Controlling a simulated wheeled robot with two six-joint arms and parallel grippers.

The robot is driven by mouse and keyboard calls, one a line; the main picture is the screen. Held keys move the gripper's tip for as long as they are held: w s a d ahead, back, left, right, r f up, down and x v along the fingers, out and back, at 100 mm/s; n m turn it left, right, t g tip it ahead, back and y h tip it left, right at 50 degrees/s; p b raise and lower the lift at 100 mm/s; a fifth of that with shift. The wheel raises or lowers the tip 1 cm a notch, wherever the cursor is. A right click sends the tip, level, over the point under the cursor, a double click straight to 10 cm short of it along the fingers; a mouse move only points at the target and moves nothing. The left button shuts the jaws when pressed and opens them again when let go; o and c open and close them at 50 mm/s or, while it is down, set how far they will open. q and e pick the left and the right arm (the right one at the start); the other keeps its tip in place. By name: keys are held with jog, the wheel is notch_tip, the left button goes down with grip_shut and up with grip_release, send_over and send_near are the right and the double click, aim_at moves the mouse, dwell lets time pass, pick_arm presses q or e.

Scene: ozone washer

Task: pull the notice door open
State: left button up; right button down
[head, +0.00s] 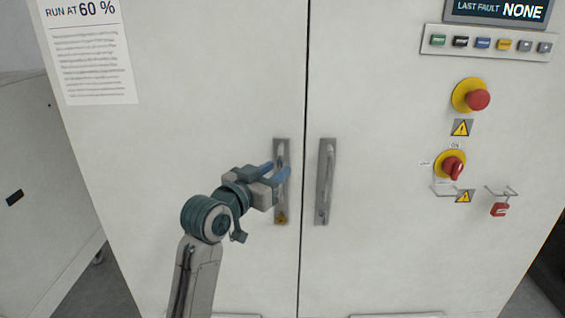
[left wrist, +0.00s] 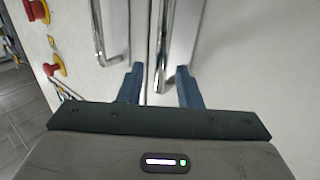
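The notice door (head: 200,90) is the left white cabinet door, with a printed notice (head: 88,50) at its upper left. It looks shut, level with the right door along the seam. Its upright metal bar handle (head: 282,150) is partly hidden by my left gripper (head: 279,171). In the left wrist view the gripper (left wrist: 160,84) is open, its two blue fingers apart, with the handle bar (left wrist: 162,45) showing between them. I see gaps beside the bar and cannot tell whether either finger touches it. My right gripper is out of view.
The right door (head: 380,100) has its own handle (head: 325,180) close beside the seam. Farther right are a red emergency button (head: 477,99), a red rotary switch (head: 453,168), a hanging red padlock (head: 500,209) and several small buttons. A grey-white cabinet (head: 45,170) stands at the left.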

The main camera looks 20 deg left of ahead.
aim_at(279, 168)
pick_arm(q)
jog(key=shift+x, duration=1.65)
grip_shut()
jog(key=shift+s+f, duration=0.1)
